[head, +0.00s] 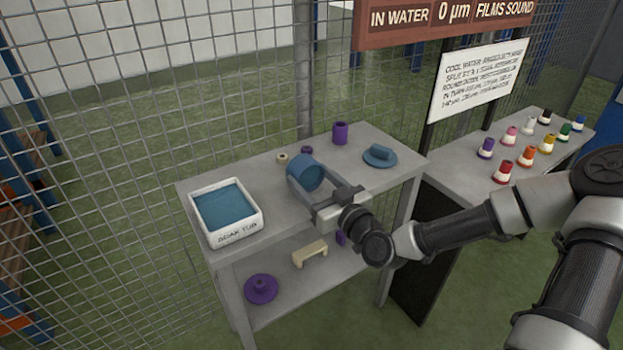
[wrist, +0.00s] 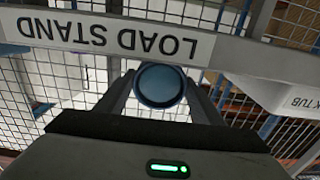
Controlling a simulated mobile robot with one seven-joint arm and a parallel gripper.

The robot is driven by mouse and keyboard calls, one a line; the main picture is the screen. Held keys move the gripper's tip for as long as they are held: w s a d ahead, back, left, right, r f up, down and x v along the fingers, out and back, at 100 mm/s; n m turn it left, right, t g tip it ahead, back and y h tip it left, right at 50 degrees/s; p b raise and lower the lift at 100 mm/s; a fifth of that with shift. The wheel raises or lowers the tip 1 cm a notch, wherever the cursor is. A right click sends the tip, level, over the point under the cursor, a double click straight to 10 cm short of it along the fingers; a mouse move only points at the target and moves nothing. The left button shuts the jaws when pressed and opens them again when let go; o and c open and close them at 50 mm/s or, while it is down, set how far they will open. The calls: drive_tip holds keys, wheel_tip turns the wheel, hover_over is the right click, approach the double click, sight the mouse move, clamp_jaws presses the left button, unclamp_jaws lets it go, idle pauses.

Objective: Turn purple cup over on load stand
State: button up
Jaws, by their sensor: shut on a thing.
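The purple cup (head: 340,133) stands at the back of the grey load stand (head: 240,174), apart from my gripper; which end is up is too small to tell. My gripper (head: 309,181) is shut on a blue cup (head: 304,173), left of and nearer than the purple cup. The blue cup is tipped on its side, with a round end toward my wrist. In the wrist view, that end (wrist: 160,85) shows between my fingers, beside the upside-down "LOAD STAND" label (wrist: 115,32).
A white soak tub (head: 256,222) with blue liquid stands at the stand's left. A blue lid (head: 380,156) lies at right; small beige (head: 282,158) and purple (head: 307,150) rings lie behind. The lower shelf holds a purple lid (head: 261,289) and beige bridge (head: 310,254).

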drive_tip(key=shift+f, duration=0.6)
idle(0.3)
drive_tip(key=o, duration=1.2)
drive_tip(key=p+v, duration=0.7)
drive_tip(key=v, duration=1)
drive_tip(key=shift+d, duration=0.2)
drive_tip(key=shift+s, duration=0.15)
